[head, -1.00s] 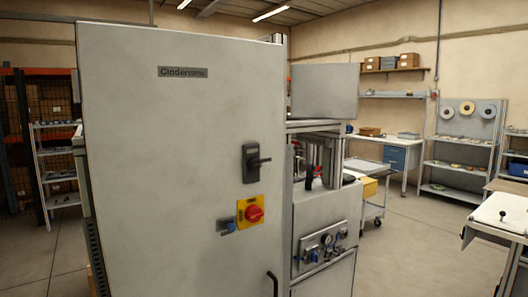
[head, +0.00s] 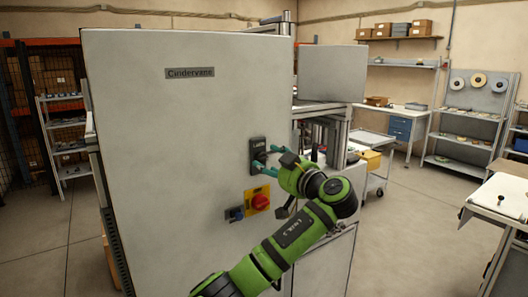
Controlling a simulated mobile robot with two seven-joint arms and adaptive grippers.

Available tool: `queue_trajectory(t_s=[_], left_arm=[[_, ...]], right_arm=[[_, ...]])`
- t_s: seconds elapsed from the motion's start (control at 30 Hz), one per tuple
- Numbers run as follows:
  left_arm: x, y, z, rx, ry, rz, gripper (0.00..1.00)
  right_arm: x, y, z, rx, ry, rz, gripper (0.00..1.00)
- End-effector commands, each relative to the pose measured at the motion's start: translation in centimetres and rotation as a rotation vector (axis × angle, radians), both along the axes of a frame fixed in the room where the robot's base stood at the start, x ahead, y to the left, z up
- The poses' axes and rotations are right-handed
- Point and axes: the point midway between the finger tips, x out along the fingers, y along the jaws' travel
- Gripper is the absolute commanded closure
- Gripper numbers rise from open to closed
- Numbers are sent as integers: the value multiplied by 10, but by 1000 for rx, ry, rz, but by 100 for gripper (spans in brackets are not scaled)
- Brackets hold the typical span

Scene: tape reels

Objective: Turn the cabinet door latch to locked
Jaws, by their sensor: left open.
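The tall pale grey cabinet door (head: 170,150) fills the left half of the head view. Its black latch (head: 257,146) is mounted near the door's right edge, above a yellow plate. My left gripper (head: 267,159) is open at the latch, with its teal fingertips around or just beside the lever at the lower part of the latch. The lever is mostly hidden by the fingers, so its exact angle and any contact cannot be told. My right gripper is not in view.
A red rotary switch (head: 260,201) on a yellow plate, with a blue item (head: 236,213) beside it, sits just below the latch, close to my arm. Machine framing (head: 328,138) stands to the right of the door. Open floor lies further right.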

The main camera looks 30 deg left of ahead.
Motion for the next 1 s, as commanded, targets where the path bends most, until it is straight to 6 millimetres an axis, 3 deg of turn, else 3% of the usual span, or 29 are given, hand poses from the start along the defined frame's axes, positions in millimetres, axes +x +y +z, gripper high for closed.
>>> queue_trajectory(t_s=[0.03, 0.23, 0.57, 0.67, 0.7, 0.73, 1.0], left_arm=[[3, 9, 5, 3, 4, 4, 44], [12, 29, 2, 2, 5, 1, 44], [15, 34, -1, 0, 3, -2, 44], [15, 34, -1, 0, 3, -2, 76], [14, 34, -1, 0, 3, -2, 92], [14, 34, -1, 0, 3, -2, 99], [14, 34, -2, -2, -3, -2, 100]], right_arm=[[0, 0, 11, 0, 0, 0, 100], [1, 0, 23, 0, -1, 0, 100], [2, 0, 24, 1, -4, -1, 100], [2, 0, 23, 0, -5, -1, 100], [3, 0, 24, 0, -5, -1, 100], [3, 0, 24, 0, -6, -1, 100], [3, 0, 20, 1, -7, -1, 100]])
